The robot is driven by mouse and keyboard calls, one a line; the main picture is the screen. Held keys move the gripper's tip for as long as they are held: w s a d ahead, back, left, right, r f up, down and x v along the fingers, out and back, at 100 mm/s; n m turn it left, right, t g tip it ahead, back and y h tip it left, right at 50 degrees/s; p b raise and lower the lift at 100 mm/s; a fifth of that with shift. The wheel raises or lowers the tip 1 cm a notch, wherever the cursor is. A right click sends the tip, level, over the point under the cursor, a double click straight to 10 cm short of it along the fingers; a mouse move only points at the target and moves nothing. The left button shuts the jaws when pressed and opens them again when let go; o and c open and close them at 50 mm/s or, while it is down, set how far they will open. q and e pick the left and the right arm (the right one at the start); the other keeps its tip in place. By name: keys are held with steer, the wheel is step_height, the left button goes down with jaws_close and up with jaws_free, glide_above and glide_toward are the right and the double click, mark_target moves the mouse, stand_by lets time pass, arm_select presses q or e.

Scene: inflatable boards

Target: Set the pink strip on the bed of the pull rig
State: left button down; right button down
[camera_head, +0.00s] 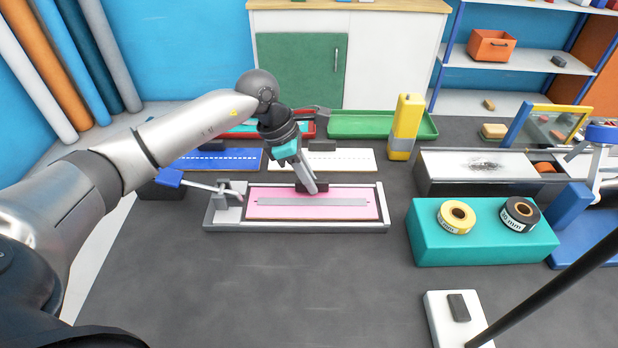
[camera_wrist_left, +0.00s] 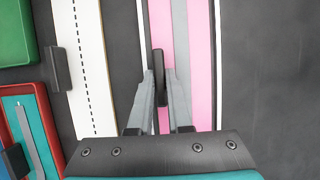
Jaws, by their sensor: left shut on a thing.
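The pink strip (camera_head: 265,210) is a flat pink board with a grey band along its middle and a dark grip block (camera_wrist_left: 158,62) at its far edge. It lies within the outline of the pull rig's bed (camera_head: 383,205), lengthwise between the pale rails; whether it touches the bed or is slightly above, I cannot tell. My left gripper (camera_head: 311,190) comes down from behind and is shut on the strip's dark grip block; the fingers also show in the left wrist view (camera_wrist_left: 159,82). My right gripper is not in view.
A blue strip (camera_head: 225,160) and a white strip (camera_head: 345,160) lie behind the rig. Red (camera_head: 308,131) and green (camera_head: 370,126) trays stand farther back. A yellow bottle-like block (camera_head: 405,120), and a teal block (camera_head: 480,240) with two tape rolls, stand right.

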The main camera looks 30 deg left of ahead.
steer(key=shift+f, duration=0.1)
arm_select(q)
steer(key=c, duration=0.8)
jaws_free()
steer(key=shift+c, duration=0.2)
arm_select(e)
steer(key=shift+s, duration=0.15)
arm_select(q)
steer(key=shift+r, duration=0.15)
steer(key=p+v, duration=0.2)
steer(key=v, duration=1)
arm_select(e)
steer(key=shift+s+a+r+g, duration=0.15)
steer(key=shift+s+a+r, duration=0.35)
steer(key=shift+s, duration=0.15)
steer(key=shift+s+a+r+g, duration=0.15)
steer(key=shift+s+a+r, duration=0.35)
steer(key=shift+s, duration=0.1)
